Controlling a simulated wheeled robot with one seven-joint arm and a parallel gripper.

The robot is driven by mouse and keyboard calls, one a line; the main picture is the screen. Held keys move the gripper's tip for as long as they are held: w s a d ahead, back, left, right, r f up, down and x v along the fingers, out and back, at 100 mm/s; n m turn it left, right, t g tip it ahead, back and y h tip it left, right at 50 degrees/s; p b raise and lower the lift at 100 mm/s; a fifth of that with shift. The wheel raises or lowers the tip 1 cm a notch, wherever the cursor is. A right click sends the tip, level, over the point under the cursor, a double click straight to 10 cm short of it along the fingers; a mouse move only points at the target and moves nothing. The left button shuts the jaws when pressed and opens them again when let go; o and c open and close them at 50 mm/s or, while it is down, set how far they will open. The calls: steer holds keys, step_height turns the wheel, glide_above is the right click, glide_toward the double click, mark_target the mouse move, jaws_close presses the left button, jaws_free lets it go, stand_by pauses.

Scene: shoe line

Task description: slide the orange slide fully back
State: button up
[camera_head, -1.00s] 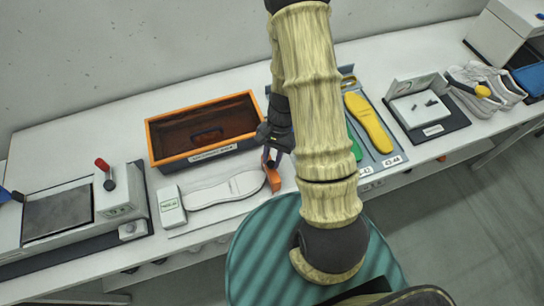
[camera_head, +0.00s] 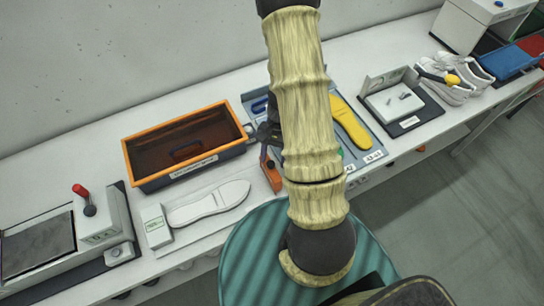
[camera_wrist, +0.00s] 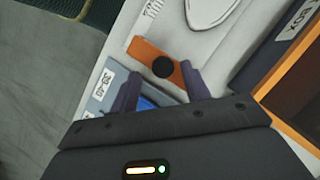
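The orange slide (camera_head: 270,170) stands at the right end of the white measuring board (camera_head: 205,220), with a small gap to the toe of a white insole (camera_head: 208,203). In the wrist view the slide (camera_wrist: 147,51) is an orange bar with a round black knob (camera_wrist: 163,67). My gripper (camera_wrist: 162,82) has its two dark fingers spread apart at the slide's near edge, one on each side of the knob. Whether the fingers touch the slide cannot be told. In the head view my arm hides part of the gripper, which sits just behind the slide.
An orange-rimmed box (camera_head: 185,128) stands behind the board. A blue-grey insole tray (camera_head: 374,157) with a yellow insole (camera_head: 350,122) lies to the right. A white device with a red-tipped lever (camera_head: 80,190) is at the left. White shoes (camera_head: 452,88) stand far right.

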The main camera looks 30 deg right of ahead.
steer(key=shift+a, duration=0.15)
steer(key=b+v, duration=0.2)
steer(key=v, duration=1.5)
steer(key=shift+r+b, duration=0.2)
steer(key=shift+b, duration=0.1)
steer(key=s+a+n+t+h, duration=0.1)
steer(key=s+a+n+t, duration=0.2)
steer(key=a+n, duration=0.1)
steer(key=s+a+r+n+t+h, duration=0.1)
steer(key=s+a+n+t+h, duration=0.1)
steer(key=a+n, duration=0.3)
steer(key=s+a, duration=0.1)
steer(key=a, duration=0.1)
steer(key=shift+s+a+t, duration=0.25)
steer(key=shift+s+t, duration=0.15)
